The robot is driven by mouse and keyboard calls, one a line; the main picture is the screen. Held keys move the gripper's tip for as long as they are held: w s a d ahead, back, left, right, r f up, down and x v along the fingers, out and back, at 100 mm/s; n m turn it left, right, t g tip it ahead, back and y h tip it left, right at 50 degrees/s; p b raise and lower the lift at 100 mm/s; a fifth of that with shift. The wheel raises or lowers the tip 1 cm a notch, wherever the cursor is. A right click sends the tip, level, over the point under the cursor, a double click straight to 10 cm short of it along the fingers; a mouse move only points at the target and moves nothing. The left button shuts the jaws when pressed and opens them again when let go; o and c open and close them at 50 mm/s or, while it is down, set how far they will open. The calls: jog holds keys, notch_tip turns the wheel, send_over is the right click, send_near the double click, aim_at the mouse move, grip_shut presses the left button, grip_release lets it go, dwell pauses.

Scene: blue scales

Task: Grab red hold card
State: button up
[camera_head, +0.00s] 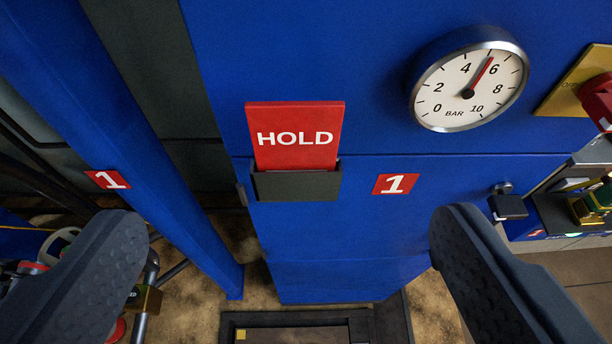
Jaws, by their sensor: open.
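The red hold card (296,136) stands upright in a dark holder (296,186) on the front of a blue cabinet. Its white word HOLD faces me, and its lower edge is hidden inside the holder. My gripper (292,228) is open and empty. One dark finger shows at the lower left and one at the lower right. In the picture the card lies above and between the fingertips, and neither finger touches it.
A round pressure gauge (469,87) sits right of the card, with a red knob (598,98) on a yellow plate at the right edge. A blue post (110,130) stands left. A small black latch (508,206) sticks out right of the number 1 label (396,184).

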aim_at(294, 122)
jog(key=p+x, duration=0.1)
jog(key=x, duration=0.7)
jog(key=shift+f, duration=0.15)
jog(key=shift+f+p+x, duration=0.2)
jog(key=shift+p+x, duration=0.45)
jog(key=shift+x, duration=2.35)
jog(key=shift+s, duration=0.1)
jog(key=c, duration=1.1)
